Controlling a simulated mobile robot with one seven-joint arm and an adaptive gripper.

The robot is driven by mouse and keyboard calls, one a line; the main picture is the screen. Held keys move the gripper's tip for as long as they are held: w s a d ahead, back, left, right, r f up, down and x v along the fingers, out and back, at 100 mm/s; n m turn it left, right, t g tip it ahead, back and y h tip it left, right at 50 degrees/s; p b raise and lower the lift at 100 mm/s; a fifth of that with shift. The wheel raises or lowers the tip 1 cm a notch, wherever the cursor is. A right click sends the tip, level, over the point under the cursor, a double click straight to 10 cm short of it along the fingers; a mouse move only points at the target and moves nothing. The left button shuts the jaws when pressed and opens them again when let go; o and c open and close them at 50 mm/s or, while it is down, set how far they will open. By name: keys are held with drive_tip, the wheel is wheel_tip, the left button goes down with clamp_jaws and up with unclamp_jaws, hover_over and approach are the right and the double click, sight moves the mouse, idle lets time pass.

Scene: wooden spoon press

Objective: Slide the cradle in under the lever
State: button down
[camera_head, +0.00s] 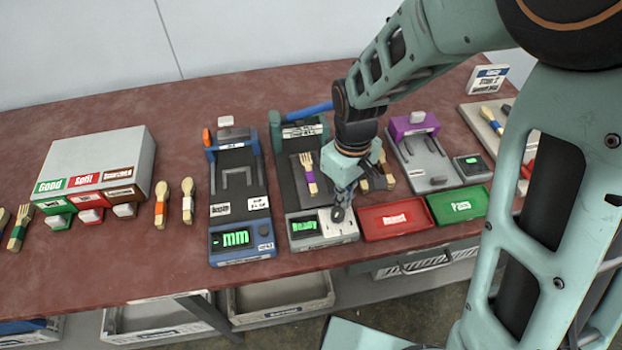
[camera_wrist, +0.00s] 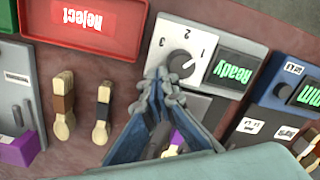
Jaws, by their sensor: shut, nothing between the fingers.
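The press (camera_head: 283,184) is a dark bed with a white-grey front panel whose green screen reads "Ready". A fork with a purple band (camera_head: 307,170) lies on the dark plate that looks like the cradle (camera_head: 298,188), in front of the head. The lever (camera_head: 308,110) has a blue handle and sits at the back of the press. My gripper (camera_head: 340,208) is shut and empty over the front panel, beside the dial (camera_wrist: 180,62). I cannot tell whether its tips touch the dial. My fingers hide part of the bed and fork in the wrist view.
A blue gauge reading "mm" (camera_head: 238,240) stands to the left. A red Reject tray (camera_head: 398,219) and a green Pass tray (camera_head: 458,205) lie to the right. A purple-topped device (camera_head: 414,124) stands behind them. A sorting box (camera_head: 95,160) is at far left.

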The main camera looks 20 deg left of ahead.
drive_tip(key=shift+s+d+r, duration=0.1)
drive_tip(key=shift+s+d, duration=0.25)
wheel_tip(320, 180, up, 7)
drive_tip(key=p, duration=0.5)
idle(0.3)
idle(0.4)
